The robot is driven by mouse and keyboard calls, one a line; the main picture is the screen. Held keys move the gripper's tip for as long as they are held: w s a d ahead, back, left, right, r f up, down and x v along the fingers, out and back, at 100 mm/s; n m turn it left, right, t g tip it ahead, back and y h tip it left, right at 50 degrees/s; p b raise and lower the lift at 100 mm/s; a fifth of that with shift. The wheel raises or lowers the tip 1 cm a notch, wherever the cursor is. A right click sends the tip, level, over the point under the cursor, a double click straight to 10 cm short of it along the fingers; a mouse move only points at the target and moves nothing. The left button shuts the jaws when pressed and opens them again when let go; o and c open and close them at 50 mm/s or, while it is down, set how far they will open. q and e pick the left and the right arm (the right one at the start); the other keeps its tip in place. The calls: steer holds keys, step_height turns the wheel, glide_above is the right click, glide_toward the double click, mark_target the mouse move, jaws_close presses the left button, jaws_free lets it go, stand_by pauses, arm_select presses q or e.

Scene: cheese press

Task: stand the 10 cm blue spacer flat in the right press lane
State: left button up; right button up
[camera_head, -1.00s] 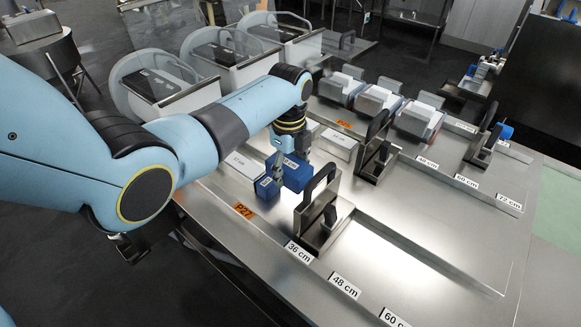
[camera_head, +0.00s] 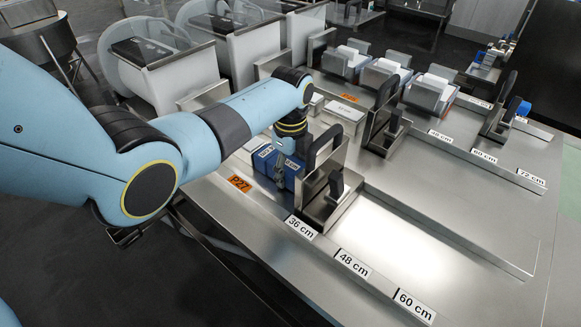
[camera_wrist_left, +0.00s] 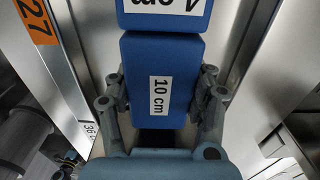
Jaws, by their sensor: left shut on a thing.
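My left gripper (camera_head: 283,168) is shut on the blue 10 cm spacer (camera_head: 294,172). In the left wrist view its fingers grip both sides of the spacer (camera_wrist_left: 160,85), whose 10 cm label faces the camera. The spacer looks upright and low in the lane (camera_head: 385,245) tagged P27, close to the press plate with the black handle (camera_head: 325,170). A second labelled blue block (camera_head: 262,158) stands beside it, and also shows at the top of the wrist view (camera_wrist_left: 165,15). The spacer's underside is hidden, so I cannot tell whether it touches the lane floor. My right gripper is out of view.
An orange P27 tag (camera_head: 240,183) and the 36 cm label (camera_head: 300,227) mark the lane's near edge. A second black-handled plate (camera_head: 385,120) stands in the neighbouring lane. Pale blocks (camera_head: 343,111) lie behind. The metal lane right of the near plate is clear.

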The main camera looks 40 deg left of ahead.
arm_select(q)
steer(key=o, duration=1.3)
steer(key=shift+r, duration=0.25)
step_height(320, 180, up, 11)
steer(key=shift+r, duration=0.15)
steer(key=r+p, duration=0.1)
step_height(320, 180, up, 9)
steer(key=p, duration=1.2)
glide_above(291, 164)
steer(key=shift+r+b, duration=0.1)
steer(key=shift+b, duration=0.25)
